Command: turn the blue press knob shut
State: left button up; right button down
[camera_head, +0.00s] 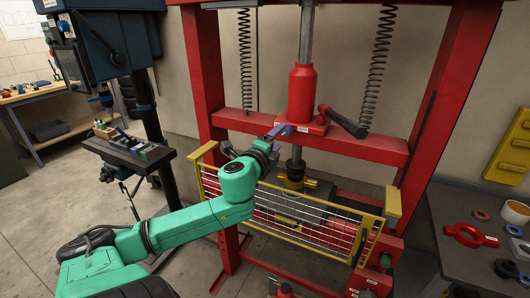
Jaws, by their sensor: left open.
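The red press frame (431,120) fills the middle and right of the head view. A red bottle jack (301,92) stands on its red crossbeam. A small blue part (281,130), which looks like the press knob, shows at the lower left of the jack. My left gripper (270,138) is at the end of the green arm, close to this blue part. It is open. The fingertips are small and partly merge with the blue part, so I cannot tell whether they touch or surround it. The knob's turn position is not readable. My right gripper is not in view.
A dark pump handle (343,122) sticks out right of the jack. Springs (377,70) hang either side. A yellow mesh guard (300,222) stands in front, below the crossbeam. A bench (455,245) with parts is at right, a dark drill press (118,40) at left.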

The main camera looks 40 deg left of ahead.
pick_arm(q)
jog(key=v, duration=0.8)
jog(key=shift+s, duration=0.15)
